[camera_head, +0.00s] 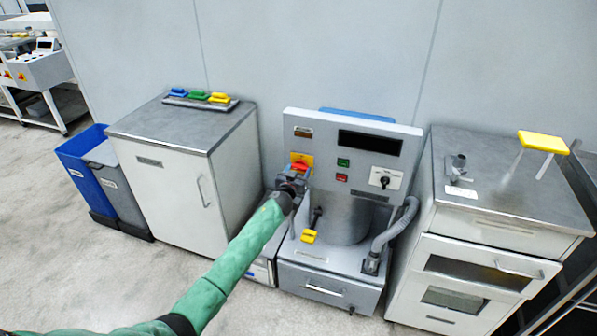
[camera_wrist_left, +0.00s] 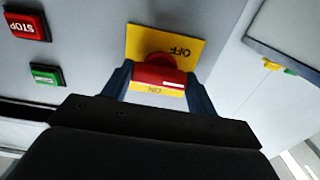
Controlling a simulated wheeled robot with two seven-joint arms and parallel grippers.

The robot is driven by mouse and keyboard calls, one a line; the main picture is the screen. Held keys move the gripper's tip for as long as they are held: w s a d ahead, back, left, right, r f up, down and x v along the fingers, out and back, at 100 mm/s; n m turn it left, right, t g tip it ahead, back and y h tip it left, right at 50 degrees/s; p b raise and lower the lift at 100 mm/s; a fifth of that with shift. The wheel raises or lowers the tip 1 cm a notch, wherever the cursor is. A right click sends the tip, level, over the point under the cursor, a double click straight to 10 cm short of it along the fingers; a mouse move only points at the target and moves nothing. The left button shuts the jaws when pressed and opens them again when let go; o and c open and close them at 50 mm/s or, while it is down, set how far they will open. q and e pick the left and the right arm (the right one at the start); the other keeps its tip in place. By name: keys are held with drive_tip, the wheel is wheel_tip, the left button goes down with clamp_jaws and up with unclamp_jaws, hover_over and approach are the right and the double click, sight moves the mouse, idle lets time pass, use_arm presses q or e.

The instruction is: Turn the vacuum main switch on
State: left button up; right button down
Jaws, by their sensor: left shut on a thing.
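The vacuum main switch is a red rotary knob (camera_head: 299,166) on a yellow plate (camera_head: 308,158), at the left of the grey machine's upright panel (camera_head: 318,122). In the left wrist view the red knob (camera_wrist_left: 158,72) shows close up, and its yellow plate (camera_wrist_left: 188,43) bears the words OFF and ON, seen upside down. My left gripper (camera_head: 297,178) is at the switch. Its two dark fingers (camera_wrist_left: 160,84) are shut on the red knob, one on each side. Which label the knob points to I cannot tell. My right gripper is not in view.
A green button (camera_head: 343,162) and a red STOP button (camera_head: 341,178) sit right of the switch. Further right are a black rotary selector (camera_head: 384,181) and a hose (camera_head: 394,232). Cabinets stand on the left (camera_head: 170,190) and right (camera_head: 470,290). The floor in front is clear.

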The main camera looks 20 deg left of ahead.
use_arm(q)
drive_tip(key=m+b, duration=0.3)
drive_tip(key=m, duration=1.4)
drive_tip(key=shift+b, duration=0.4)
drive_tip(key=shift+m, duration=0.3)
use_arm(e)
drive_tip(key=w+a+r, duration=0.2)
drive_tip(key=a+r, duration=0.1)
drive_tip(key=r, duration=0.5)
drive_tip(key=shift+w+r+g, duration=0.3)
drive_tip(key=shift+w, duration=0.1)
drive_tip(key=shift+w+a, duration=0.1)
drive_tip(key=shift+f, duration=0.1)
use_arm(q)
drive_tip(key=o, duration=1)
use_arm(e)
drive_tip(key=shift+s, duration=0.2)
